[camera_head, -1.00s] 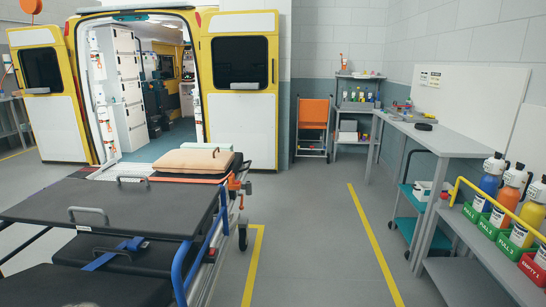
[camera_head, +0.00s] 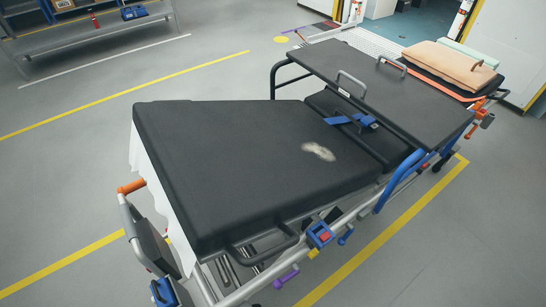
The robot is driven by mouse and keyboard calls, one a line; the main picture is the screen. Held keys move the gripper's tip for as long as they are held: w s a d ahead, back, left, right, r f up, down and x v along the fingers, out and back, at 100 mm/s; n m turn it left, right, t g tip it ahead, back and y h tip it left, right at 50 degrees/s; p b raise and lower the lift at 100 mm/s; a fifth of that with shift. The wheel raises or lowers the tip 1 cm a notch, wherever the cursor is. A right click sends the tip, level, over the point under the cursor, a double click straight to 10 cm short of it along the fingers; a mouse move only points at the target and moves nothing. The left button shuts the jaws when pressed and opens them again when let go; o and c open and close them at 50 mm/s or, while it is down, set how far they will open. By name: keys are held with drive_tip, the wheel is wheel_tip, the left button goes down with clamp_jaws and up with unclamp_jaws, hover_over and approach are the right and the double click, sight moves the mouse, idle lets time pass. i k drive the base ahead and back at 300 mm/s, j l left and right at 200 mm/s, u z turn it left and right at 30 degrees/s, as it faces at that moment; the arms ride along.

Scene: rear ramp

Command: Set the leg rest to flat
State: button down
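The stretcher's near black padded section (camera_head: 240,170), which looks like the leg rest, fills the middle of the head view. Its left end appears raised above the silver frame (camera_head: 350,208), with a white sheet-like panel (camera_head: 150,170) below that edge. A pale worn patch (camera_head: 318,152) marks its top. A black loop handle (camera_head: 265,243) sits along its near side. An orange grip (camera_head: 131,187) is at the foot end, a purple grip (camera_head: 287,276) is low on the near side, and a blue-and-red latch (camera_head: 320,234) is on the rail. My gripper is not in view.
A flat black board (camera_head: 390,88) with grey handles lies over the stretcher's far part. A tan cushion (camera_head: 450,64) is at the head end near the vehicle opening. A metal shelf (camera_head: 90,40) stands at the back left. Grey floor with yellow lines is open on both sides.

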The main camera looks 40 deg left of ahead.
sight(226, 176)
drive_tip(key=u, duration=0.85)
